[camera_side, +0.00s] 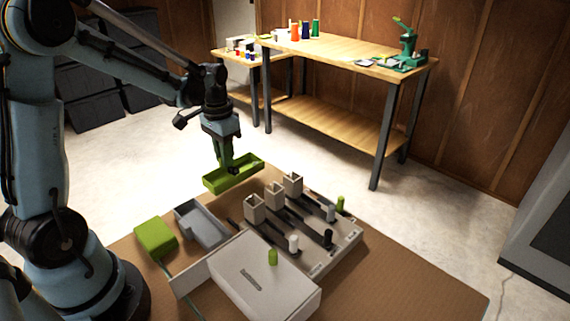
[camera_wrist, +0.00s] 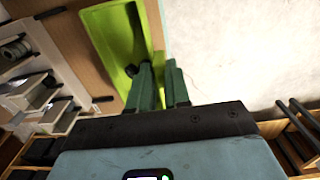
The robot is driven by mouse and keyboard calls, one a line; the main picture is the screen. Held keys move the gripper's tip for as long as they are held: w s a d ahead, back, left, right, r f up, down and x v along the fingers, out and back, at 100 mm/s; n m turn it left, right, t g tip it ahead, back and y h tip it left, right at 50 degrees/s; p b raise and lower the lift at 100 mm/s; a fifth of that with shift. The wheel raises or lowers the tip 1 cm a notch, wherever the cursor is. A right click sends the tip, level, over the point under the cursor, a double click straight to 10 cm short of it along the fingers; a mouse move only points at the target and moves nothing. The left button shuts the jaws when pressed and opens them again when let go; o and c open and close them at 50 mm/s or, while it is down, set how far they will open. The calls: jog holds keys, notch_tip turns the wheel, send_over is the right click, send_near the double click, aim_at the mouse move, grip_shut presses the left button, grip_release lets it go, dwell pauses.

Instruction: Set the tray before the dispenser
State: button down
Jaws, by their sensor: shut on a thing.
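A shallow lime-green tray (camera_side: 248,178) hangs from my gripper (camera_side: 230,165) above the far edge of the brown board, behind the dispenser in the side view. In the wrist view, the tray (camera_wrist: 100,32) lies beyond my gripper (camera_wrist: 161,72), whose dark green fingers are shut on its side wall, one finger inside and one outside. The tray looks empty. The grey dispenser (camera_side: 349,243) has several lanes, upright square chutes at one end, and white, black and green spools at the other. Part of it shows at the left of the wrist view (camera_wrist: 45,100).
A wooden workbench (camera_side: 340,50) stands behind. The board's right front is clear.

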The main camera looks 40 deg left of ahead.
jog(key=shift+f, duration=0.1)
jog(key=shift+f, duration=1.6)
jog(key=c, duration=1)
grip_release()
jog(key=shift+r, duration=3.5)
